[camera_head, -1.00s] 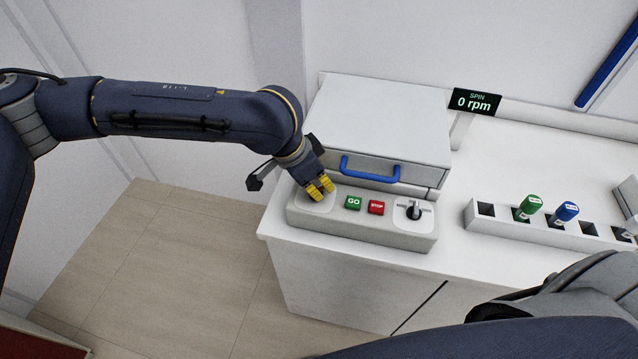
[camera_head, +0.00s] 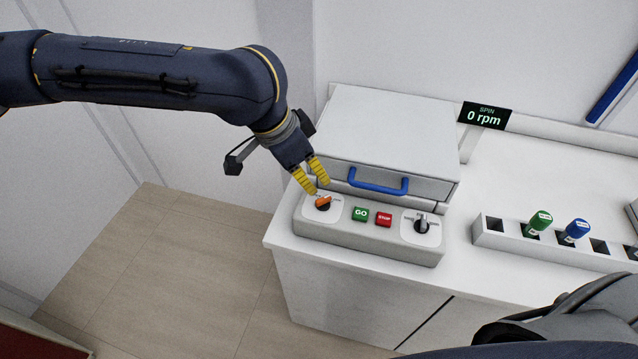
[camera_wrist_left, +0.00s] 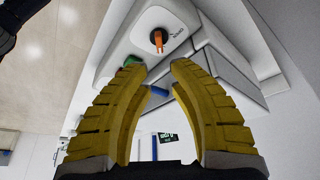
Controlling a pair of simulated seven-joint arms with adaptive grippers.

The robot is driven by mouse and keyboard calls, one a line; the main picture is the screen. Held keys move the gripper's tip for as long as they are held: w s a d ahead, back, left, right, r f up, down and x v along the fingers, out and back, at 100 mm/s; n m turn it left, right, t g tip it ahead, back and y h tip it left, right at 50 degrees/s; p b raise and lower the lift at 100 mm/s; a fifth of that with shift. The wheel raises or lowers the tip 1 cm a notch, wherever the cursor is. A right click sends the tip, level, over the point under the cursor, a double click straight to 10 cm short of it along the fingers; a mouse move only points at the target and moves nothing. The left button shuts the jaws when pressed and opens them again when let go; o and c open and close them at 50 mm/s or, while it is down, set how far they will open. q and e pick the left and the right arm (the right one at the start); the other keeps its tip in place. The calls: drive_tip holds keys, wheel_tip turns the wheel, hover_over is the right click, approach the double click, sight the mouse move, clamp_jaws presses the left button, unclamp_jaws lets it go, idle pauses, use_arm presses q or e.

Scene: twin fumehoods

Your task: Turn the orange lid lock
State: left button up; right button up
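The orange lid lock (camera_head: 323,203) is a small knob with an orange handle on a black round base, at the left end of the grey control panel (camera_head: 345,240). It also shows in the left wrist view (camera_wrist_left: 158,40), beyond the fingertips. My left gripper (camera_head: 317,186) has yellow fingers and is just above and behind the lock, apart from it. In the left wrist view its fingers (camera_wrist_left: 158,70) are parted with nothing between them. My right gripper is out of view; only part of that arm shows at lower right.
The closed white lid (camera_head: 395,130) with a blue handle (camera_head: 378,181) is behind. A tube rack (camera_head: 485,236) stands to the right. The display (camera_head: 484,115) reads 0 rpm.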

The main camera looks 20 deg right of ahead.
use_arm(q)
drive_tip(key=shift+v, duration=1.4)
